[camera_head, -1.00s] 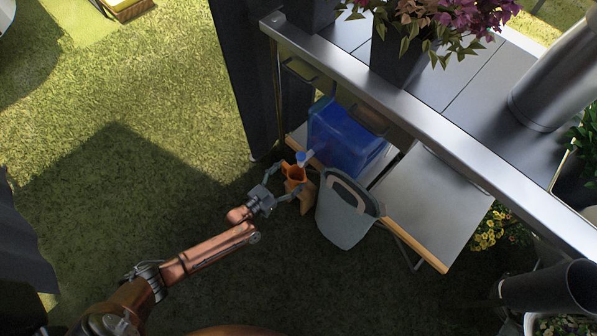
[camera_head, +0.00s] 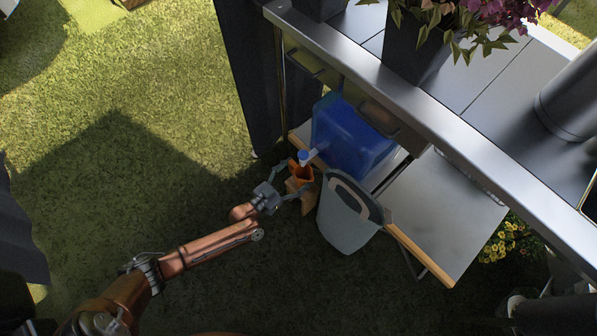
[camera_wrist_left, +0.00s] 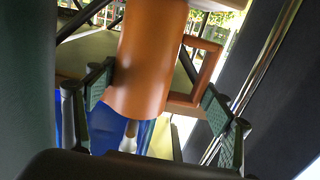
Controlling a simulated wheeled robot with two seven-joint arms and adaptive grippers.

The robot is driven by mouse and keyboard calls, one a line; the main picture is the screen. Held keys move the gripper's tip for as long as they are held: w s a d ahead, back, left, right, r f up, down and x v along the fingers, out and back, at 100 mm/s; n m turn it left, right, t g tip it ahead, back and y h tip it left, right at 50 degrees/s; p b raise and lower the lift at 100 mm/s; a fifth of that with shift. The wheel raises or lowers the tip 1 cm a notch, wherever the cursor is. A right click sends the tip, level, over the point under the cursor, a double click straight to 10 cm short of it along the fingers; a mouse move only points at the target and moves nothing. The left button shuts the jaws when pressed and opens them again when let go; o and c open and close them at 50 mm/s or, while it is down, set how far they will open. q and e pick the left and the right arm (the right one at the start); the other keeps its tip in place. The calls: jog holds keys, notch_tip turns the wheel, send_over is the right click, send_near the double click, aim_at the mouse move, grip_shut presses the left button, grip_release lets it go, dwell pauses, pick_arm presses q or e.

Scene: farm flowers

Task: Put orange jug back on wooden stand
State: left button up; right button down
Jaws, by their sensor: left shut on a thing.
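The orange jug (camera_head: 303,174) is below the spigot of a blue water container, beside a grey-green bucket. My left gripper (camera_head: 291,186) is shut on the jug, its fingers on either side. The left wrist view shows the jug's orange body (camera_wrist_left: 150,55) and its squared handle (camera_wrist_left: 207,70) between the fingers of the left gripper (camera_wrist_left: 158,105). A tan wooden piece, likely the wooden stand (camera_head: 309,208), shows just below the jug, partly hidden by the fingers and the bucket. I cannot tell whether the jug touches it. My right gripper is not in view.
The blue container (camera_head: 349,137) sits on a low shelf under a metal-edged counter (camera_head: 430,105). The grey-green bucket (camera_head: 345,222) stands close to the right of the jug. A low grey table (camera_head: 450,220) is farther right. Open grass (camera_head: 150,100) lies to the left.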

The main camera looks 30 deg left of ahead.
pick_arm(q)
jog(key=o, duration=1.3)
jog(key=shift+f, duration=0.15)
jog(key=shift+s, duration=0.15)
jog(key=p+v, duration=0.4)
jog(key=v, duration=0.7)
jog(key=shift+s+a, duration=0.2)
jog(key=shift+s, duration=0.15)
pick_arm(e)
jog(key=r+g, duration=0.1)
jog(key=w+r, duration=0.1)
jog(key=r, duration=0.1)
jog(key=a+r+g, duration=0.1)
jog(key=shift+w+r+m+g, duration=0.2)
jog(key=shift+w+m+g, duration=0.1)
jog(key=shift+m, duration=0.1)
